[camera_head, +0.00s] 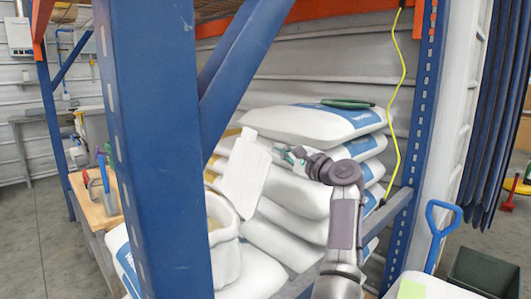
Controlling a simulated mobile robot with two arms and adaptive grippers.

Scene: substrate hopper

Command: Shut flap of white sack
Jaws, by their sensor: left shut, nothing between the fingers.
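An open white sack (228,262) stands in the lower middle, partly hidden behind the blue rack post. Tan contents show in its mouth. Its white flap (243,178) stands raised above the mouth, leaning to the right. My left gripper (284,155) is just right of the flap's upper part, pointing left. It is shut and empty. I cannot tell whether its tips touch the flap. My right gripper is not in view.
A blue rack post (155,150) and slanted brace (240,55) block much of the left. Stacked full sacks (300,124) fill the shelf behind my arm. A wooden bench (98,212) with tools is at left. A blue-handled shovel (440,228) and dark bin (485,272) are at right.

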